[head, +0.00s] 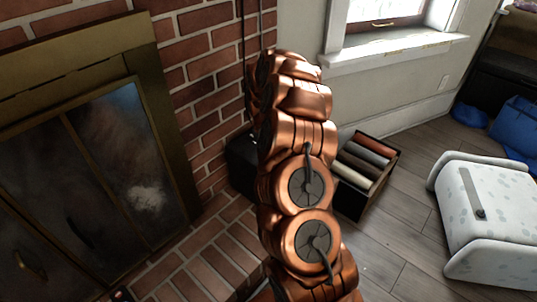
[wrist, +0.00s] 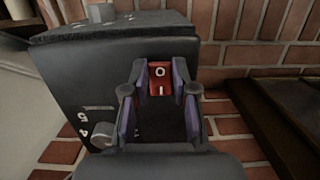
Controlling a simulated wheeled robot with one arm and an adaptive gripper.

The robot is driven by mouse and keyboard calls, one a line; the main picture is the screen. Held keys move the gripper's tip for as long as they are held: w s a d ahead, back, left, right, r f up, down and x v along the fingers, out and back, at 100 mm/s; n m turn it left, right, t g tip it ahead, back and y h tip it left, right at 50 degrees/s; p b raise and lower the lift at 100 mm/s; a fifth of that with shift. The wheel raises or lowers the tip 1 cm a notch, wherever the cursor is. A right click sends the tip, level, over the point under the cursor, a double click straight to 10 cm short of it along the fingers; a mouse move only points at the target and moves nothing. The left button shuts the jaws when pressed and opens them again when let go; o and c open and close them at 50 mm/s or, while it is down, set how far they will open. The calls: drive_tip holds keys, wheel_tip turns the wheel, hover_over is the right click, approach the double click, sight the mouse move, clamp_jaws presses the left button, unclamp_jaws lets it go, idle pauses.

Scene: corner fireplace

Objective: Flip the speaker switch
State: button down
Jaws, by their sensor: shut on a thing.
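The speaker is a black box (wrist: 75,75) filling the left and middle of the wrist view, with a knob and white numbers on its front. Part of the speaker also shows in the head view (head: 241,165), behind my arm by the brick wall. Its switch (wrist: 159,87) is a small red rocker marked O above and I below. My gripper (wrist: 160,75) has its purple-padded fingers on either side of the red switch and is shut on it. The exact contact is hard to see. In the head view my arm hides the gripper.
A brick fireplace with brass-framed glass doors (head: 115,140) stands at left. A dark box of rolls (head: 351,201) sits right of my arm. A white patterned stool-like object (head: 490,215) and blue items (head: 515,125) are farther right. Wooden floor between them is clear.

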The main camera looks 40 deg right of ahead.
drive_tip(key=shift+w+r+g+p, duration=0.1)
drive_tip(key=shift+w+g+p, duration=0.05)
drive_tip(key=shift+g+p, duration=0.65)
drive_tip(key=shift+w+p, duration=0.15)
drive_tip(key=shift+p, duration=0.3)
drive_tip(key=shift+g, duration=0.3)
drive_tip(key=c, duration=0.9)
unclamp_jaws()
drive_tip(key=shift+a, duration=0.1)
drive_tip(key=shift+a+v, duration=0.1)
drive_tip(key=shift+v, duration=2.9)
drive_tip(key=shift+a+v, duration=0.15)
drive_tip(key=shift+v, duration=2.8)
